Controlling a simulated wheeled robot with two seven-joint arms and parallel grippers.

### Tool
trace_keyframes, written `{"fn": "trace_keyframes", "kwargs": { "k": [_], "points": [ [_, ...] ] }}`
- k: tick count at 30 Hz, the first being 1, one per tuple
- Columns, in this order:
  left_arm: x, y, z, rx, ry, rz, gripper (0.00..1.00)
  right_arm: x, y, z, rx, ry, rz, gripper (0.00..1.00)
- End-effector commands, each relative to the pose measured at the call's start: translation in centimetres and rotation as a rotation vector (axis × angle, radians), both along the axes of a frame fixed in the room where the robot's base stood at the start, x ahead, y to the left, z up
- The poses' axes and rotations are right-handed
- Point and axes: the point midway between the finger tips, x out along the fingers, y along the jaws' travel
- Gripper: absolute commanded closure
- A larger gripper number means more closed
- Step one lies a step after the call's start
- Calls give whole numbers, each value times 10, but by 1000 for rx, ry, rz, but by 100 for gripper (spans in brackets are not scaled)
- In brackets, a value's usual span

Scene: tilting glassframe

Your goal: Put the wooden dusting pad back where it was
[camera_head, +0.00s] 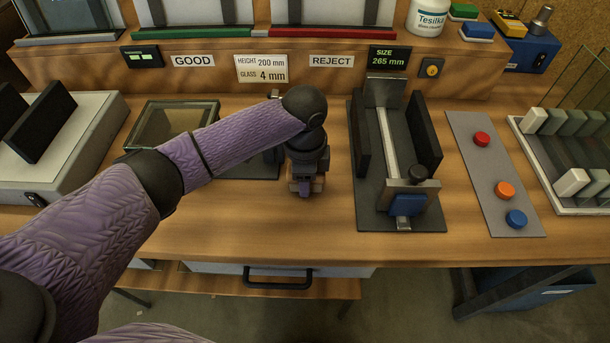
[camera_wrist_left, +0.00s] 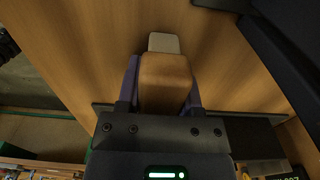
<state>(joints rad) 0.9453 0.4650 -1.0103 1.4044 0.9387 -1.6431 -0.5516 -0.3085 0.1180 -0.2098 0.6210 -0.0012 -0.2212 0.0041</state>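The wooden dusting pad (camera_wrist_left: 165,78) is a brown block with a pale strip showing at its far end. It sits between the purple fingers of my left gripper (camera_wrist_left: 163,88), which are closed on its two sides. In the head view my left gripper (camera_head: 304,189) points down over bare wood at the middle of the bench, left of the dark fixture. Only small brown edges of the pad show there beside the fingers. I cannot tell whether the pad touches the bench. My right gripper is not in view.
A measuring fixture (camera_head: 372,208) with a blue block stands to the right on a dark base. A grey plate with coloured buttons (camera_head: 489,215) and a slotted rack (camera_head: 560,208) lie further right. A glass-topped frame (camera_head: 150,128) is left, partly behind my arm. Bare wood lies around the gripper.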

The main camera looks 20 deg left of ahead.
Motion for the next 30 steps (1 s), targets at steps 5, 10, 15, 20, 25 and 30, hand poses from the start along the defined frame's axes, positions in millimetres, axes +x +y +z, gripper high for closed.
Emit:
{"fn": "trace_keyframes", "kwargs": {
  "k": [5, 10, 15, 20, 25, 30],
  "points": [
    [0, 0, 0, 0, 0, 0, 19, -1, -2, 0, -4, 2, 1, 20],
    [0, 0, 0, 0, 0, 0, 19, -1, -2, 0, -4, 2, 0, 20],
    [0, 0, 9, 1, -2, 0, 19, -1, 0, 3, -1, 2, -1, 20],
    [1, 0, 55, -1, -4, 0, 19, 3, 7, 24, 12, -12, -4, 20],
    [1, 0, 100, -2, -5, 0, 19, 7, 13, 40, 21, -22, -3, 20],
    [0, 0, 122, -1, 0, 0, 19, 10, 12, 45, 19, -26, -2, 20]
  ]
}}
